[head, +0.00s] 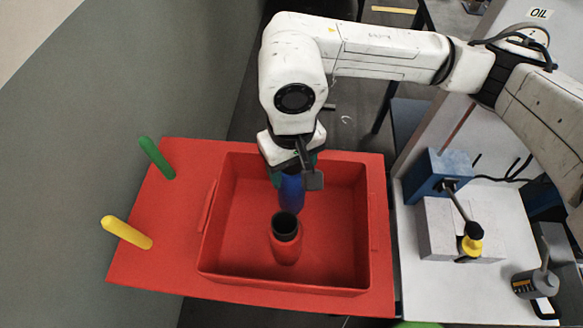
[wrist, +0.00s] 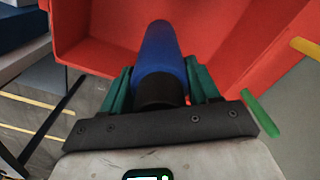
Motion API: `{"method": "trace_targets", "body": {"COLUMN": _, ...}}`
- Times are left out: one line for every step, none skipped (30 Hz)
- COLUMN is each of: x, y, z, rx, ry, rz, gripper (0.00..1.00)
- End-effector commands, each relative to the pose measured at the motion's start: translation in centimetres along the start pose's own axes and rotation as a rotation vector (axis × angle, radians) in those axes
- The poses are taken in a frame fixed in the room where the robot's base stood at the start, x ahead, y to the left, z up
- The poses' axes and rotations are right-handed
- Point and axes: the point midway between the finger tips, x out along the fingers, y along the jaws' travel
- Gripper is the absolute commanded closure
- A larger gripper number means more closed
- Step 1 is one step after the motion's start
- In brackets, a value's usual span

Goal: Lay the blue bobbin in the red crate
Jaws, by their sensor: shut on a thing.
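The blue bobbin (head: 291,193) is in my gripper (head: 296,172), over the inside of the red crate (head: 215,222). The wrist view shows the blue bobbin (wrist: 161,52) between the green fingers of my gripper (wrist: 160,90), its black end toward the palm. The bobbin's blue end points away from the palm, over the red crate (wrist: 80,40). I cannot tell whether the bobbin touches the crate floor. The upper part of the bobbin is hidden by my gripper in the head view.
A red bobbin (head: 285,243) with a dark top stands in the crate, close in front of the blue one. Green (head: 157,158) and yellow (head: 127,232) pegs stick up from the red table (head: 150,270) left of the crate.

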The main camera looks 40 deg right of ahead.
Motion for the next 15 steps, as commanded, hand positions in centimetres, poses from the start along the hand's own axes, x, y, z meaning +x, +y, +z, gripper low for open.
{"method": "trace_targets", "body": {"x": 0.6, "y": 0.0, "z": 0.0, "rx": 0.003, "ry": -0.003, "rz": -0.003, "gripper": 1.00}}
{"method": "trace_targets", "body": {"x": 0.9, "y": 0.0, "z": 0.0, "rx": 0.003, "ry": -0.002, "rz": -0.002, "gripper": 1.00}}
{"method": "trace_targets", "body": {"x": 1.2, "y": 0.0, "z": 0.0, "rx": 0.002, "ry": -0.003, "rz": -0.002, "gripper": 1.00}}
{"method": "trace_targets", "body": {"x": 1.4, "y": 0.0, "z": 0.0, "rx": 0.002, "ry": -0.002, "rz": -0.002, "gripper": 1.00}}
{"method": "trace_targets", "body": {"x": 1.5, "y": 0.0, "z": 0.0, "rx": 0.001, "ry": -0.001, "rz": -0.001, "gripper": 1.00}}
{"method": "trace_targets", "body": {"x": 1.6, "y": 0.0, "z": 0.0, "rx": 0.001, "ry": 0.000, "rz": -0.001, "gripper": 1.00}}
{"method": "trace_targets", "body": {"x": 1.6, "y": 0.0, "z": 0.0, "rx": 0.001, "ry": 0.001, "rz": 0.000, "gripper": 1.00}}
{"method": "trace_targets", "body": {"x": 1.6, "y": 0.0, "z": 0.0, "rx": 0.001, "ry": 0.001, "rz": 0.000, "gripper": 1.00}}
{"method": "trace_targets", "body": {"x": 1.5, "y": 0.0, "z": 0.0, "rx": 0.001, "ry": 0.001, "rz": 0.000, "gripper": 1.00}}
{"method": "trace_targets", "body": {"x": 1.5, "y": 0.0, "z": 0.0, "rx": 0.001, "ry": 0.001, "rz": 0.000, "gripper": 1.00}}
{"method": "trace_targets", "body": {"x": 1.5, "y": 0.0, "z": 0.0, "rx": 0.001, "ry": 0.001, "rz": 0.000, "gripper": 1.00}}
{"method": "trace_targets", "body": {"x": 1.6, "y": 0.0, "z": 0.0, "rx": 0.001, "ry": 0.001, "rz": 0.000, "gripper": 1.00}}
{"method": "trace_targets", "body": {"x": 1.6, "y": 0.0, "z": 0.0, "rx": 0.000, "ry": 0.001, "rz": 0.000, "gripper": 1.00}}
{"method": "trace_targets", "body": {"x": 1.7, "y": 0.0, "z": 0.0, "rx": 0.000, "ry": 0.001, "rz": 0.000, "gripper": 1.00}}
{"method": "trace_targets", "body": {"x": 1.8, "y": 0.0, "z": 0.0, "rx": 0.000, "ry": 0.001, "rz": 0.000, "gripper": 1.00}}
